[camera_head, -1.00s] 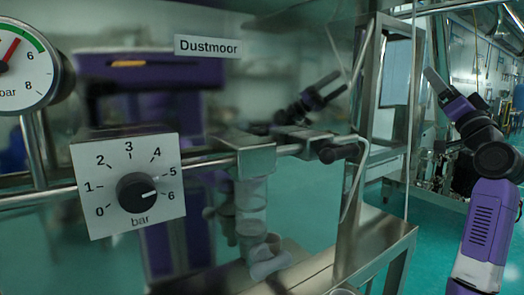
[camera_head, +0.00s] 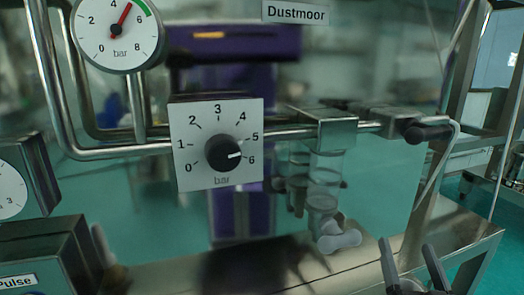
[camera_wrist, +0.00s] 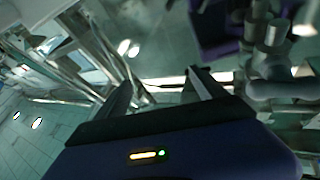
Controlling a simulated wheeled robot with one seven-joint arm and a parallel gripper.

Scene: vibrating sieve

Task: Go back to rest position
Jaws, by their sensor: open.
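My gripper (camera_head: 412,262) shows at the lower right of the head view, its two grey fingers pointing up and spread apart. In the wrist view my gripper (camera_wrist: 160,92) also has its fingers apart, with nothing held between them. In the head view it is in front of the metal ledge of the sieve machine. The rest of my arm is out of the head view.
The pressure dial plate (camera_head: 217,143) is on a steel rail, its pointer near 6. A round gauge (camera_head: 116,33), a "Dustmoor" sign (camera_head: 296,12) and a clear glass cylinder (camera_head: 325,185) are nearby. A metal frame stands right, and green floor (camera_head: 465,205) shows there.

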